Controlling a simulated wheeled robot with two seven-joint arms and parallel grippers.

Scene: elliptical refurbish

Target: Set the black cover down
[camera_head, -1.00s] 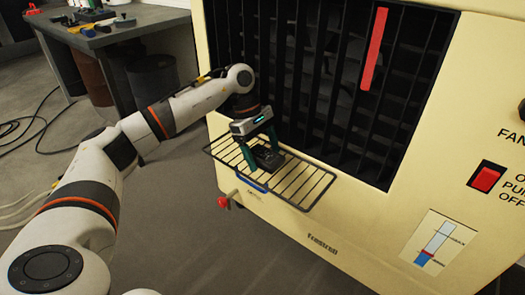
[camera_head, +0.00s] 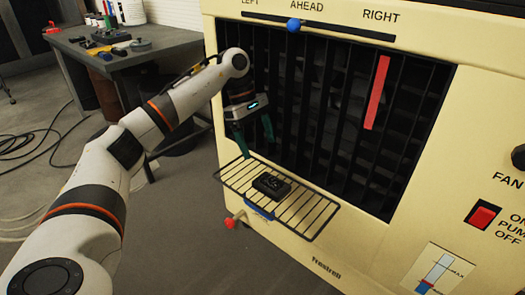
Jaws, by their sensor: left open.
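The black cover (camera_head: 271,185) is a small dark block lying on the wire rack (camera_head: 312,212) at the front of the cream cooler. My left gripper (camera_head: 256,150) has green fingers, spread apart and empty. It is above and slightly behind the cover, apart from it, close to the dark grille. My right gripper is not in view.
The cream cooler (camera_head: 350,262) fills the right side, with a dark louvre grille (camera_head: 330,110) and a red strip (camera_head: 377,92). A red knob (camera_head: 229,223) sticks out below the rack. A workbench (camera_head: 150,50) with tools stands at the back left. Cables lie on the floor.

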